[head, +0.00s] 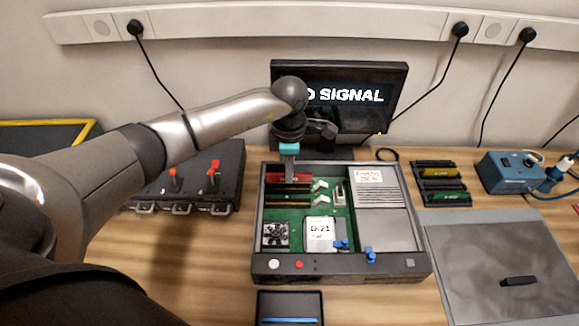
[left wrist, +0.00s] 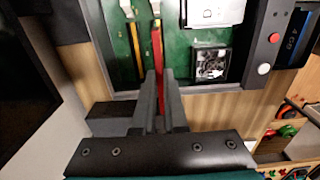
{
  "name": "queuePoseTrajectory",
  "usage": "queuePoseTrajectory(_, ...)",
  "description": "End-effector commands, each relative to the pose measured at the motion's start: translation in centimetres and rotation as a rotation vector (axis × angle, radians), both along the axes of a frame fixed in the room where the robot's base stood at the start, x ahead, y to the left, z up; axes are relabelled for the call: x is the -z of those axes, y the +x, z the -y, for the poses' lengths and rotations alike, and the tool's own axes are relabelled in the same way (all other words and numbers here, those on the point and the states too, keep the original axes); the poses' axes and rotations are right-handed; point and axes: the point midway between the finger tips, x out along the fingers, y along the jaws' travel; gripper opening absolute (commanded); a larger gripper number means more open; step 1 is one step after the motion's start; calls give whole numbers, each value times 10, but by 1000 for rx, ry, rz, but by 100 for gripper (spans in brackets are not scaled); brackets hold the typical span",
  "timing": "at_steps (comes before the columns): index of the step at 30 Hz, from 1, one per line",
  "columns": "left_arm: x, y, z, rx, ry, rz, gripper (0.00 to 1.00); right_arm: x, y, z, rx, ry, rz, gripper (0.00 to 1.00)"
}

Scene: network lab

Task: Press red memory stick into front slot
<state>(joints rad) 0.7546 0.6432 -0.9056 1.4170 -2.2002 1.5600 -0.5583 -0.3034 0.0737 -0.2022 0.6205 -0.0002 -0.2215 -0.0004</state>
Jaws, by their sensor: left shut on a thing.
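The red memory stick (head: 289,177) is held on edge by my left gripper (head: 289,155) over the left back part of the open case (head: 262,225). The stick also shows edge-on in the left wrist view (left wrist: 157,55), between the two grey fingers (left wrist: 158,95). A yellowish strip in the slot area (head: 288,203) lies on the green board (head: 290,218); in the left wrist view this strip (left wrist: 136,45) runs parallel to the stick, farther from the case's front panel. The stick's lower edge is hidden, so I cannot tell if it touches a slot. My right gripper is not in view.
A fan (head: 275,235) and a white labelled block (head: 320,234) sit on the board. A monitor (head: 345,98) stands behind the case. A black box with red switches (head: 190,178) is at left. A rack of sticks (head: 440,183) and a grey mat (head: 500,255) are at right.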

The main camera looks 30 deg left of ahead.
Motion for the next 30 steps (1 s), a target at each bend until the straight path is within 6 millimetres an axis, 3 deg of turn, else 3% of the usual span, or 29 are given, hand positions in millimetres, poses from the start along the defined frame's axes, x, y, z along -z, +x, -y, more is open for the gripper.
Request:
queuePoseTrajectory(18, 61, 0, 0, 3, 0, 1, 0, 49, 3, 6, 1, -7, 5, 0)
queuePoseTrajectory(30, 73, 0, 0, 3, 0, 0, 0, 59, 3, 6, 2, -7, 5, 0)
